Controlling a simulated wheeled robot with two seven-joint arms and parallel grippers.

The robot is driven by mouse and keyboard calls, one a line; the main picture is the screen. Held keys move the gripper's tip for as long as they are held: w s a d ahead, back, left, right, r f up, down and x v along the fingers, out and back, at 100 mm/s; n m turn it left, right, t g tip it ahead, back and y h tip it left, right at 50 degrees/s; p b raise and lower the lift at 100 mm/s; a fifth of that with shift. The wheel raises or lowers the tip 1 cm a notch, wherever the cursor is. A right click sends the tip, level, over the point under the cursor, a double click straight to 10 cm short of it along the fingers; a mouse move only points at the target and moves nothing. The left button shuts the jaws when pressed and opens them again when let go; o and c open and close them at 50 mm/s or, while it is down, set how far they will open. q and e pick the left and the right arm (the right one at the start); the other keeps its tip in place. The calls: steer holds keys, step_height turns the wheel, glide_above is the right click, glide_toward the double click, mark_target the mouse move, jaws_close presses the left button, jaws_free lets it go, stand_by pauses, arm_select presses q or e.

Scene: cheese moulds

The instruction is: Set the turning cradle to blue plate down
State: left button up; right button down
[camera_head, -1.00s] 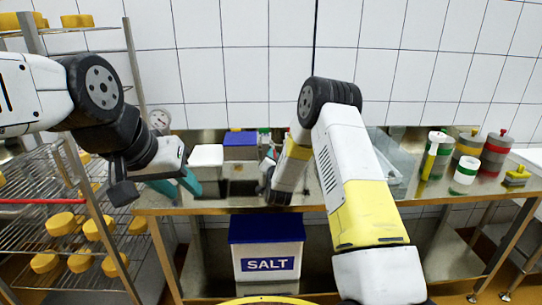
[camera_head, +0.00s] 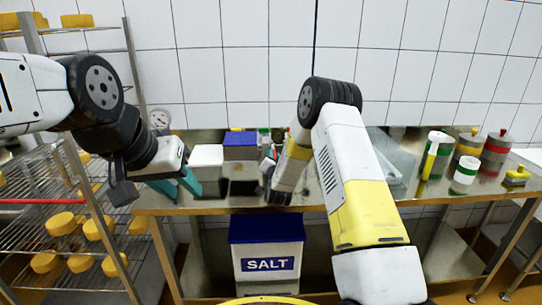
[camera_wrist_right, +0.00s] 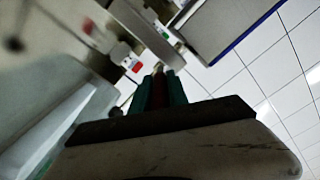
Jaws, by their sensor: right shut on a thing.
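I cannot make out the turning cradle for certain; my right arm covers much of the middle of the bench in the head view. My left gripper (camera_head: 180,187), with teal fingers apart and empty, is at the bench's left end.
A wire rack with yellow cheeses (camera_head: 66,222) stands at the left. A blue-lidded SALT bin (camera_head: 267,252) is below the bench (camera_head: 430,205).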

steer(key=shift+r, duration=0.1)
stand_by(0.6)
steer(key=shift+w+r+g, duration=0.2)
steer(key=shift+r+g, duration=1.1)
steer(key=shift+g, duration=0.4)
steer(key=shift+w+a+r+g, duration=0.1)
steer(key=shift+w+r+g, duration=0.1)
steer(key=shift+r+g, duration=0.35)
steer(key=shift+w+r+g, duration=0.15)
steer(key=shift+r+g, duration=0.2)
steer(key=shift+g, duration=0.4)
steer(key=shift+w+r+g, duration=0.15)
steer(key=shift+r+g, duration=0.1)
steer(key=shift+g, duration=0.15)
steer(key=shift+w, duration=0.1)
steer(key=c, duration=1.3)
jaws_free()
steer(key=shift+r, duration=0.1)
